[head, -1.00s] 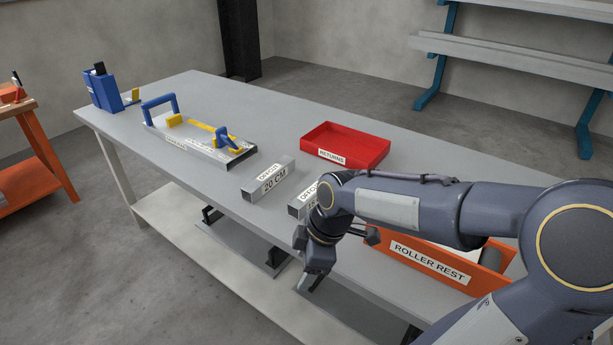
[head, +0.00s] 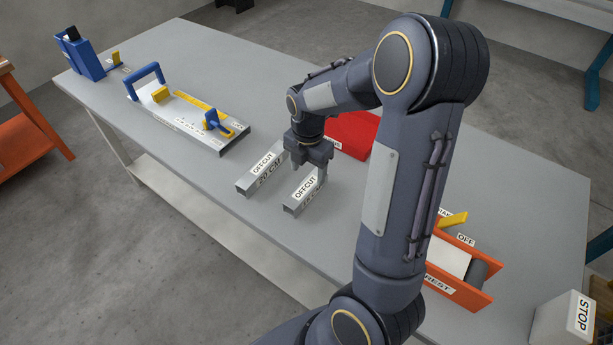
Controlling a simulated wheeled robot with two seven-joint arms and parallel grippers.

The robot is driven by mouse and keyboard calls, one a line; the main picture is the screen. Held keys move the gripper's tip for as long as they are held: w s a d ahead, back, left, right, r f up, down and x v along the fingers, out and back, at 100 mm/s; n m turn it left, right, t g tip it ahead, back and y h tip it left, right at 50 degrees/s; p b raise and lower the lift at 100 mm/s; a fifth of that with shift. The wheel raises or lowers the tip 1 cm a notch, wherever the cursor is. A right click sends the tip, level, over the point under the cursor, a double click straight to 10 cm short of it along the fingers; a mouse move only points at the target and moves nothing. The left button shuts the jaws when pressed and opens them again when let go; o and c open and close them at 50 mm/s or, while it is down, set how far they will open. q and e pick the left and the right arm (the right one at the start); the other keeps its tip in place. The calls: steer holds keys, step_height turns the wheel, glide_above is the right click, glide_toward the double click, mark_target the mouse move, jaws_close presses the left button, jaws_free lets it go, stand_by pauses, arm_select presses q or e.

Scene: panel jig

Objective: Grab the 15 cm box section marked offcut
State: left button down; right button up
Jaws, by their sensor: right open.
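Two grey box sections marked OFFCUT lie side by side on the bench. The shorter one on the right, the 15 cm offcut (head: 303,197), has a length label on its side too small to read surely. The longer one on the left (head: 258,175) is the 20 cm offcut. My right gripper (head: 310,169) is open and points down at the far part of the shorter offcut. Its fingers hide that end, and I cannot tell whether they touch it or straddle it. My left gripper is not in view.
The red returns tray (head: 352,135) stands just behind my right gripper, partly hidden by my arm. A panel jig (head: 205,125) with blue handles lies to the left. An orange roller rest (head: 462,290) and a STOP box (head: 565,318) are at the right. The grey bench (head: 200,60) is clear at the back.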

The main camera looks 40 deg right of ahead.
mark_target(306, 187)
steer(key=f, duration=0.7)
steer(key=shift+a+f+p, duration=0.15)
steer(key=shift+a+p, duration=0.15)
steer(key=shift+a, duration=0.1)
steer(key=shift+c, duration=0.3)
steer(key=c, duration=1.1)
